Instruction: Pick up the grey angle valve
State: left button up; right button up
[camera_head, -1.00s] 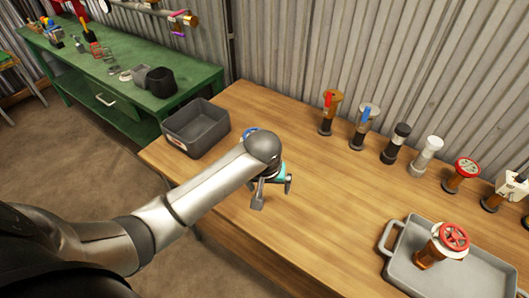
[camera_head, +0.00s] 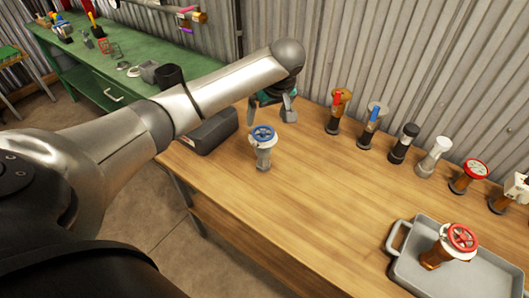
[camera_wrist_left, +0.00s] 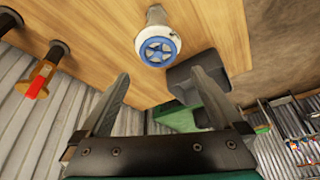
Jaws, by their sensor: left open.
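The grey angle valve (camera_head: 264,154) stands upright on the wooden table, with a blue handwheel on top. In the left wrist view the valve (camera_wrist_left: 157,17) shows beyond the fingertips, near the top of the picture. My left gripper (camera_head: 270,108) is open and empty. It is above the table, behind the valve in the head view and apart from it. Its two fingers also show in the left wrist view (camera_wrist_left: 160,76), spread wide with nothing between them. My right gripper is not in view.
A grey bin (camera_head: 212,135) stands left of the valve, partly hidden by my arm. Several valves and fittings, such as a red-lever one (camera_head: 336,112), line the back wall. A grey tray (camera_head: 405,272) holds a red-wheel valve (camera_head: 450,247). The table's middle is clear.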

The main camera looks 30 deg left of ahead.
aim_at(263, 131)
pick_arm(q)
jog(key=b+x, duration=0.1)
jog(key=x, duration=0.7)
jog(key=shift+f+b, duration=0.3)
jog(key=shift+f, duration=0.15)
jog(key=shift+w+r, duration=0.1)
grip_shut()
dwell(0.3)
